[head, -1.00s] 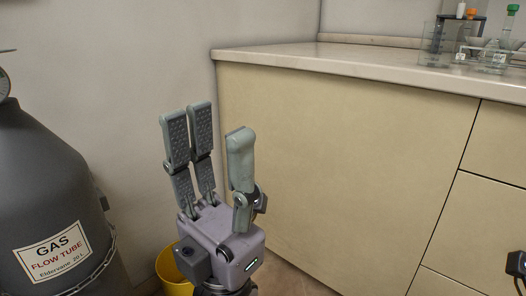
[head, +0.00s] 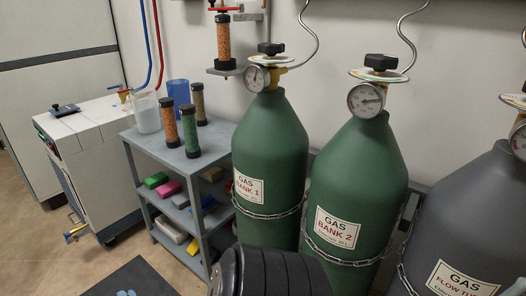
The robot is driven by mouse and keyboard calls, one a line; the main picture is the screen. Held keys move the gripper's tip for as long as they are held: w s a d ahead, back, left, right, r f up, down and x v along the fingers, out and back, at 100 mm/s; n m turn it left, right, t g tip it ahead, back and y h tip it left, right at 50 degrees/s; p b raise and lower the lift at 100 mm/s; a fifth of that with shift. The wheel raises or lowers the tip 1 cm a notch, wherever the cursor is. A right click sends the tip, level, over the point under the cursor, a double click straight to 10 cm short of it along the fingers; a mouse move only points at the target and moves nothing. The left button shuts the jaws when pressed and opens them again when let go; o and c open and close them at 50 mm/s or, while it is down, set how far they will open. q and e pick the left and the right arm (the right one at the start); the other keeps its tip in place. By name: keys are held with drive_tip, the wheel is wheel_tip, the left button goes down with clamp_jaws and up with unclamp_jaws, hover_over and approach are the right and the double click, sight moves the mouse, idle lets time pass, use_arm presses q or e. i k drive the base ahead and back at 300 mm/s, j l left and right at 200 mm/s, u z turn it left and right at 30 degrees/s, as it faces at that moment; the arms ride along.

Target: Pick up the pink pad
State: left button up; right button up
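The pink pad (head: 168,188) lies on the middle shelf of a small grey shelf unit (head: 160,139), left of centre in the head view. Neither of my grippers shows in this view. A dark, ribbed rounded part at the bottom centre looks like part of my own arm, and it covers some of the floor and cylinder base.
Green gas cylinders (head: 270,150) (head: 355,185) chained together stand right of the shelf unit; a grey cylinder (head: 480,215) is at the far right. Column tubes (head: 190,130) and a beaker (head: 146,114) stand on the unit's top. A white machine (head: 85,150) stands left. Floor in front is open.

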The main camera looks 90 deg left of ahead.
sight(167, 190)
drive_tip(key=u, duration=3.55)
